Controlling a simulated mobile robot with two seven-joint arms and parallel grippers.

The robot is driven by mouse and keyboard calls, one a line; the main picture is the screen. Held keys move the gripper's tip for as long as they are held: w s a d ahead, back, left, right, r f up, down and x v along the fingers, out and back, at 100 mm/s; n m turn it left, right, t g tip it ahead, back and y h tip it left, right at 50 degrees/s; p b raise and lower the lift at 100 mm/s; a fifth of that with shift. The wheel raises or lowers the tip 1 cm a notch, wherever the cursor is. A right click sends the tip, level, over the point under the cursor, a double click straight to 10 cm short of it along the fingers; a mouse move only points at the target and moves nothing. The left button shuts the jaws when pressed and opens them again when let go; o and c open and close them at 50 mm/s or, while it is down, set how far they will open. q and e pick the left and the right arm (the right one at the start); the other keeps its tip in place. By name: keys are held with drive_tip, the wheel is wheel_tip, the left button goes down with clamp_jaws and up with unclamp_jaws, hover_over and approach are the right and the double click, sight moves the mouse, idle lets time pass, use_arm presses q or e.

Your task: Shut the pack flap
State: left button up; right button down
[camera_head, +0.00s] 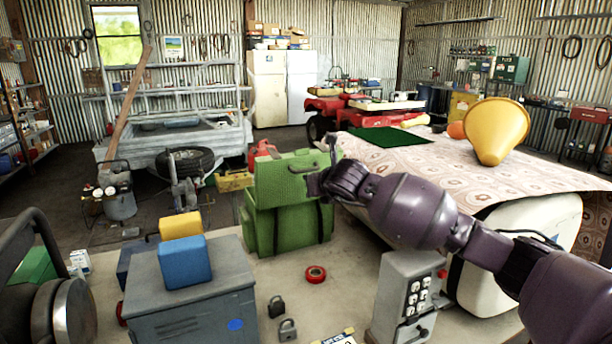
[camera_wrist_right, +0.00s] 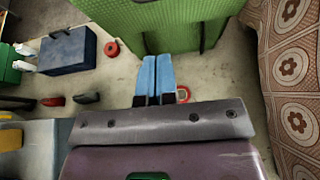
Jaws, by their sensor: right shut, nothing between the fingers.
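The green pack (camera_head: 290,228) stands upright on the pale worktop in the head view. Its flap (camera_head: 284,178) is a textured green panel standing raised above the body, so the pack looks open. A large green panel of the pack (camera_wrist_right: 160,22) fills the top of the right wrist view. My right gripper (camera_head: 332,155) is at the right edge of the flap. Its blue fingers (camera_wrist_right: 152,72) are together and empty, with their tips close to the green panel. I cannot tell whether they touch it. My left gripper is not in view.
A grey metal box (camera_head: 190,305) with a blue block (camera_head: 185,262) and a yellow block (camera_head: 181,225) stands left. Padlocks (camera_head: 288,330) and a red tape roll (camera_head: 316,273) lie in front. A grey switch box (camera_head: 403,290) stands right. A patterned cloth (camera_head: 440,165) covers the right side.

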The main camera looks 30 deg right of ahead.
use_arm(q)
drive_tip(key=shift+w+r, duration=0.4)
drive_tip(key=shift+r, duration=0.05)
use_arm(e)
drive_tip(key=w, duration=0.6)
drive_tip(key=shift+w+d, duration=0.25)
drive_tip(key=shift+w, duration=0.05)
use_arm(q)
drive_tip(key=shift+p, duration=0.3)
